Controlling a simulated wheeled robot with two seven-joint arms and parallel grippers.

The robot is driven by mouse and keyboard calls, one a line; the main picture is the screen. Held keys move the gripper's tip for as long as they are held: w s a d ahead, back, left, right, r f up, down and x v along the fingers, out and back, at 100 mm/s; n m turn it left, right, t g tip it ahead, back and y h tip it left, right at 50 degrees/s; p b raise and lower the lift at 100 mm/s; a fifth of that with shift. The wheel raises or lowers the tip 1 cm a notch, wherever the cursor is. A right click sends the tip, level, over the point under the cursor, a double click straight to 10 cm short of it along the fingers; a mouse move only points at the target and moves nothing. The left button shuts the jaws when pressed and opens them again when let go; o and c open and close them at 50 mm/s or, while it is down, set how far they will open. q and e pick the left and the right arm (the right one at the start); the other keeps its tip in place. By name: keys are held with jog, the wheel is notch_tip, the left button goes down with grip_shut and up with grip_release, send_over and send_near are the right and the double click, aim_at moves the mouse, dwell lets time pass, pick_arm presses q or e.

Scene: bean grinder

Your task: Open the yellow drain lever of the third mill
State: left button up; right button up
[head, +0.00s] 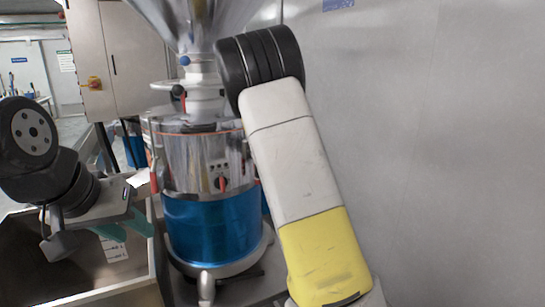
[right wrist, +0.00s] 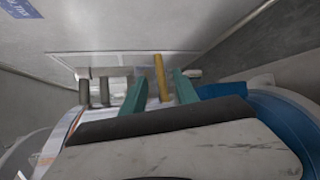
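A mill (head: 212,225) with a steel hopper, a shiny middle drum and a blue lower body stands in the centre of the head view. In the right wrist view a yellow lever (right wrist: 160,77) stands upright between the two teal fingers of my right gripper (right wrist: 160,90). The fingers are apart, with a gap on each side of the lever. In the head view the right gripper is hidden behind my own white and yellow arm. My left gripper (head: 125,229) hangs over a steel bin at the left, its teal fingers apart and empty.
The steel bin (head: 150,278) lies below my left gripper. A grey cabinet (head: 88,50) with a red and yellow knob stands behind it. A plain metal wall (head: 440,150) fills the right. Two grey posts (right wrist: 94,92) stand left of the yellow lever.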

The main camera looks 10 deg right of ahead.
jog(key=shift+s+a+r, duration=0.1)
jog(key=shift+s+a, duration=0.05)
jog(key=shift+s, duration=0.25)
